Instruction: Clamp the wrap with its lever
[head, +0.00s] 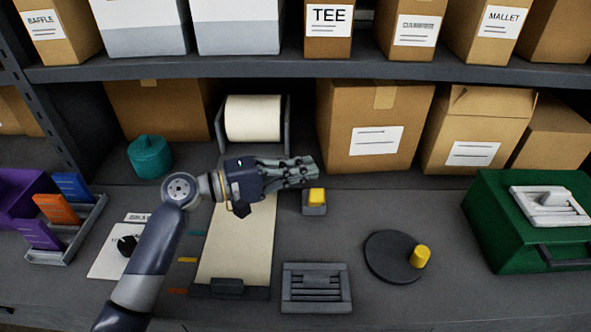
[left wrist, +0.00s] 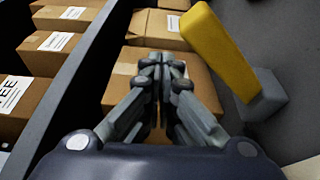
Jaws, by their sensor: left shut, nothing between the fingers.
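The cream wrap (head: 240,240) comes down from a roll (head: 253,118) in a dark holder and lies flat along the bench. A yellow lever (head: 317,195) on a small grey block (head: 314,210) stands just right of the wrap. In the left wrist view the lever (left wrist: 220,52) juts up at a slant from its grey block (left wrist: 262,97), right of my fingers. My left gripper (head: 310,170) is shut and empty, just above and behind the lever in the head view. Its closed fingertips also show in the left wrist view (left wrist: 160,62). My forearm and hand hide the wrap's upper part.
A slotted grey plate (head: 316,298) and a dark disc with a yellow knob (head: 390,260) lie in front. A green case (head: 500,235) stands at right. A teal canister (head: 150,157) and cardboard boxes (head: 365,120) stand behind, under a shelf (head: 300,70).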

